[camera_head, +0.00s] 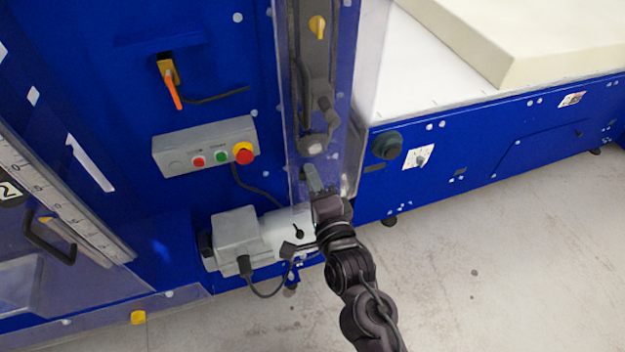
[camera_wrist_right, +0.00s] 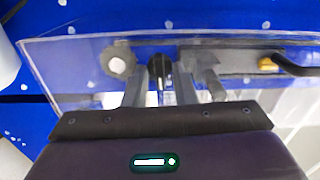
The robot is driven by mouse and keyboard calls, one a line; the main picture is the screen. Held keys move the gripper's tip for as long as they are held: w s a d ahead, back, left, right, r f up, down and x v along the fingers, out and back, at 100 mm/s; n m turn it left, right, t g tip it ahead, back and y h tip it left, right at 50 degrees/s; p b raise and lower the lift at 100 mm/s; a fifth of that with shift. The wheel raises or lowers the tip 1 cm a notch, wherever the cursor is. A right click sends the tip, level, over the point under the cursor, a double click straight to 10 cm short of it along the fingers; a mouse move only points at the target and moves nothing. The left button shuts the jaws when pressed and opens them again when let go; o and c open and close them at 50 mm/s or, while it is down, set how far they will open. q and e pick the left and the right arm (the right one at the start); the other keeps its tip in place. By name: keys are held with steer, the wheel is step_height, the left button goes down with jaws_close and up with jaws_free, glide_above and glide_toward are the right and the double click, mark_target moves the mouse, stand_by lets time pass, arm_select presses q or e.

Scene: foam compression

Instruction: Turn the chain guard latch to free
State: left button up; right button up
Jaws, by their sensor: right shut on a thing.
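The clear chain guard (camera_head: 352,120) runs down the blue machine's corner in the head view; its clear panel also shows in the right wrist view (camera_wrist_right: 85,60). My right gripper (camera_head: 312,178) is at the guard's lower end. In the right wrist view its two grey fingers (camera_wrist_right: 172,80) are on either side of a small dark piece, which I take for the chain guard latch (camera_wrist_right: 160,70). The jaws are shut on it. In the head view the latch is hidden by the gripper, and its exact angle cannot be told. My left gripper is not in view.
A grey motor (camera_head: 236,235) with cables sits left of my right gripper. Above it is a button box (camera_head: 205,148) with a red stop button. An orange-handled switch (camera_head: 170,82) is higher. A cream foam block (camera_head: 520,40) lies at upper right. The floor at lower right is clear.

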steer(key=shift+m, duration=0.4)
steer(key=o, duration=0.6)
steer(key=shift+o, duration=0.2)
steer(key=b+v, duration=0.2)
steer(key=v, duration=0.5)
steer(key=shift+s+b, duration=0.3)
steer(key=shift+s, duration=0.05)
steer(key=shift+d, duration=0.1)
